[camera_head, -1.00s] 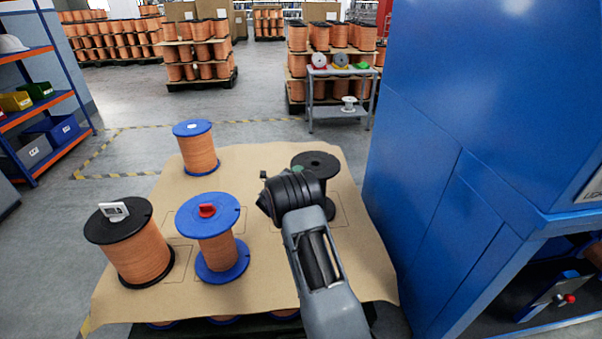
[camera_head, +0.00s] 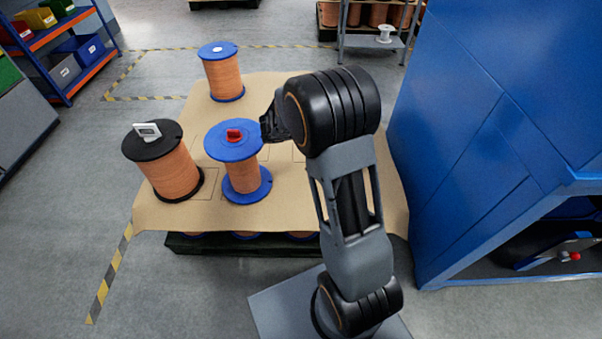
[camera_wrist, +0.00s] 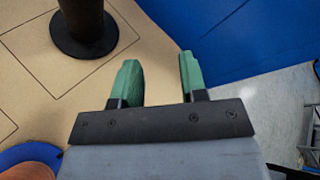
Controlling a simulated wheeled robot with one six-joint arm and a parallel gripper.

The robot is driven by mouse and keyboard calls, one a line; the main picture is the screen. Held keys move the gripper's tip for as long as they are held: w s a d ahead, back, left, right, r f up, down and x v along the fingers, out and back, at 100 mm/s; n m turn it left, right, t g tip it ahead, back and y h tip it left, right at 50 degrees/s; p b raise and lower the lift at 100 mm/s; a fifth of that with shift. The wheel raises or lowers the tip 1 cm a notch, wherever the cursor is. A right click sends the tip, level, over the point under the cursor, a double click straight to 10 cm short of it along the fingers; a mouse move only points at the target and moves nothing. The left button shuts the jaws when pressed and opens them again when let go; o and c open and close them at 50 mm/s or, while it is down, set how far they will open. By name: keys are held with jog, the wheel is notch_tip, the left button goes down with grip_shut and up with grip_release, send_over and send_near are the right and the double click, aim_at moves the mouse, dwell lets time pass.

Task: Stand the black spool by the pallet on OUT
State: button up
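A black spool (camera_wrist: 88,40) with a dark core stands upright on the pallet's brown sheet at the upper left of the wrist view; its upper part is cut off. In the head view my arm hides it. My gripper (camera_wrist: 157,78) has green fingers, apart with nothing between them. The spool is beyond and left of the fingers, not touching. In the head view my arm hides the fingers. The pallet (camera_head: 215,246) bears the sheet (camera_head: 280,205) with drawn outlines. Another black-flanged spool (camera_head: 168,165), wound with copper wire, stands at left with a white tag on top. I see no OUT label.
A blue-flanged copper spool (camera_head: 238,165) with a red piece on top stands left of my arm. Another blue-flanged spool (camera_head: 222,75) stands at the back. A blue cabinet (camera_head: 470,130) rises close on the right. Shelves (camera_head: 65,60) stand at left. Grey floor is open at front left.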

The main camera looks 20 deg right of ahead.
jog(key=s+a+r+m+y, duration=0.2)
jog(key=s+a+m+y, duration=0.4)
jog(key=m, duration=0.7)
jog(key=s+a+r+m+t+y, duration=0.1)
jog(key=s+a+m+y, duration=0.6)
jog(key=s+a+m, duration=0.4)
jog(key=s+m, duration=0.1)
jog(key=m, duration=0.1)
jog(key=shift+s+r+m, duration=0.3)
jog(key=shift+r, duration=0.1)
jog(key=shift+r, duration=0.1)
